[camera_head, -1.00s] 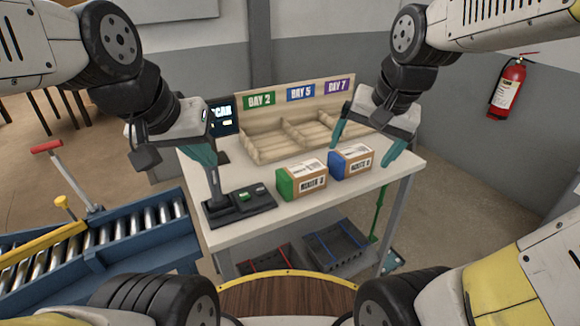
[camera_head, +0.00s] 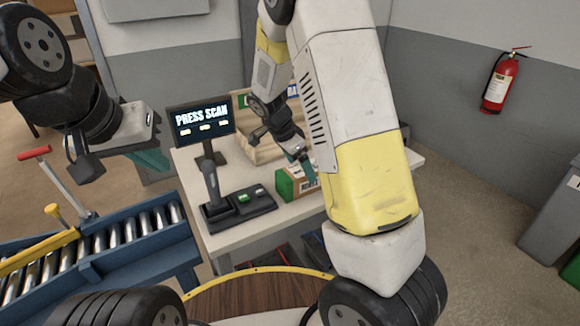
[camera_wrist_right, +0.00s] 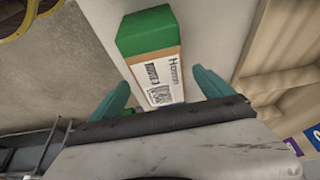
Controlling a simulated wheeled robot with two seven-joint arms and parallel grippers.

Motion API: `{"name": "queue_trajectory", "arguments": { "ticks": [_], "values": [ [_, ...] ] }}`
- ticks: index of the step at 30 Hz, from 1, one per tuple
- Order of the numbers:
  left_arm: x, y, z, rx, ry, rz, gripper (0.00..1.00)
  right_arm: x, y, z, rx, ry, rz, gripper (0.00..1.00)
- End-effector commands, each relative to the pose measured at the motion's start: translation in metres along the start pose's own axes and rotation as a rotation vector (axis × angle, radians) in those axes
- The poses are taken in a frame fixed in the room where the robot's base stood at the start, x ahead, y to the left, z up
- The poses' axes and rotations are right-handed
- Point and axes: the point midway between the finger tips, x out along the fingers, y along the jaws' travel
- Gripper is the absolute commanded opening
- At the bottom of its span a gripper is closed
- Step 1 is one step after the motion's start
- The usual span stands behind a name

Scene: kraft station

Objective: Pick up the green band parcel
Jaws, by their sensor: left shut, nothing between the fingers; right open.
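The green band parcel (camera_head: 286,186) is a brown box with a green end, sitting on the white table. In the right wrist view the parcel (camera_wrist_right: 148,35) shows its green end and white label. My right gripper (camera_head: 304,162) is over it in the head view, partly hidden by my own arm. In the wrist view the right gripper (camera_wrist_right: 160,82) is open, one teal finger on each side of the parcel's label end, not visibly touching it. My left gripper (camera_head: 150,160) is shut and empty, left of the table.
A screen reading PRESS SCAN (camera_head: 202,118) and a scanner on a black base (camera_head: 240,205) stand left of the parcel. A wooden sorting rack (camera_head: 262,148) is behind it. A roller conveyor (camera_head: 115,240) is at the left. My right arm hides the table's right part.

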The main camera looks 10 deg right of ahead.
Motion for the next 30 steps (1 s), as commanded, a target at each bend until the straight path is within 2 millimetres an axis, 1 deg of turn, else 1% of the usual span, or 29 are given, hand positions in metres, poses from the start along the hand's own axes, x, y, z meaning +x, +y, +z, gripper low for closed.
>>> {"name": "queue_trajectory", "arguments": {
  "ticks": [5, 9, 12, 15, 21, 23, 24, 26, 30],
  "values": [
    [0.0, 0.0, 0.0, 0.0, 0.0, 0.0, 0.0, 0.022, 0.001, 0.001, -0.002, -0.001, 0.003, 0.91],
    [0.0, 0.0, 0.0, 0.0, 0.0, 0.0, 0.0, 0.044, 0.001, 0.003, -0.001, -0.002, 0.004, 0.91],
    [0.0, 0.0, 0.0, 0.0, 0.0, 0.0, 0.0, 0.055, 0.0, 0.003, -0.003, -0.001, 0.002, 0.91],
    [0.0, 0.0, 0.0, 0.0, 0.0, 0.0, 0.0, 0.06, 0.0, 0.003, -0.001, -0.002, -0.001, 0.91],
    [0.0, 0.0, 0.0, 0.0, 0.0, 0.0, 0.0, 0.06, -0.001, 0.003, -0.002, -0.002, -0.002, 0.91],
    [0.0, 0.0, 0.0, 0.0, 0.0, 0.0, 0.0, 0.06, -0.001, 0.003, -0.002, -0.002, -0.001, 0.79],
    [0.0, 0.0, 0.0, 0.0, 0.0, 0.0, 0.0, 0.06, -0.001, 0.003, -0.002, -0.002, -0.001, 0.71],
    [0.0, 0.0, 0.0, 0.0, 0.0, 0.0, 0.0, 0.06, -0.001, 0.003, -0.002, -0.002, -0.001, 0.59],
    [0.0, 0.0, 0.0, 0.0, 0.0, 0.0, 0.0, 0.06, -0.001, 0.003, -0.002, -0.002, -0.001, 0.32]
  ]
}}
